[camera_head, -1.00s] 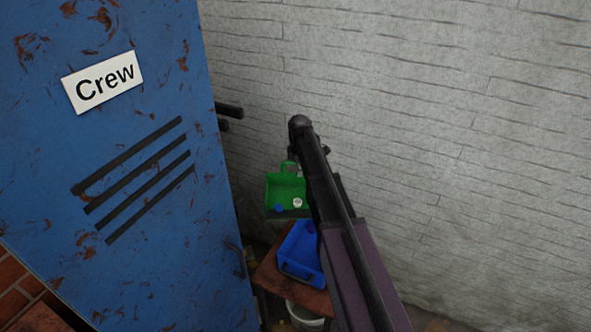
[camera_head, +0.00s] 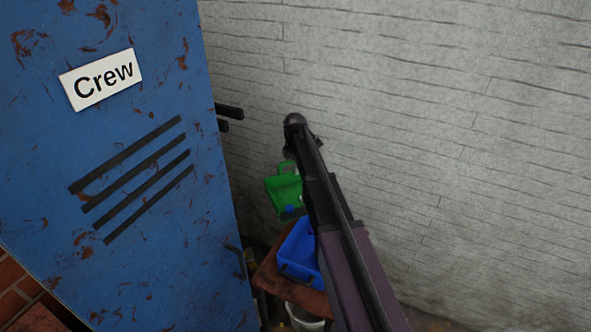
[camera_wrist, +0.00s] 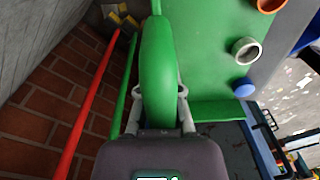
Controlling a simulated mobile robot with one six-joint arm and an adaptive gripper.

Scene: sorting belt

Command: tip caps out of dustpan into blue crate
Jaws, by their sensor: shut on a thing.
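My gripper (camera_wrist: 161,96) is shut on the green handle of the dustpan (camera_wrist: 205,45). In the head view the dustpan (camera_head: 283,194) hangs tilted above and behind the blue crate (camera_head: 296,269), its lower edge near the crate's far rim. In the wrist view a blue cap (camera_wrist: 244,88) lies near the pan's edge, with a white cap (camera_wrist: 246,50) and an orange cap (camera_wrist: 269,4) further off on the pan. The blue cap (camera_head: 289,209) also shows in the head view. A small dark purple thing shows inside the crate. My arm hides part of the crate.
The crate stands on a brown table (camera_head: 277,282) with a white bucket (camera_head: 305,318) below it. A large blue locker (camera_head: 150,200) marked Crew stands close on the left. A grey wall (camera_head: 450,130) rises behind and to the right.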

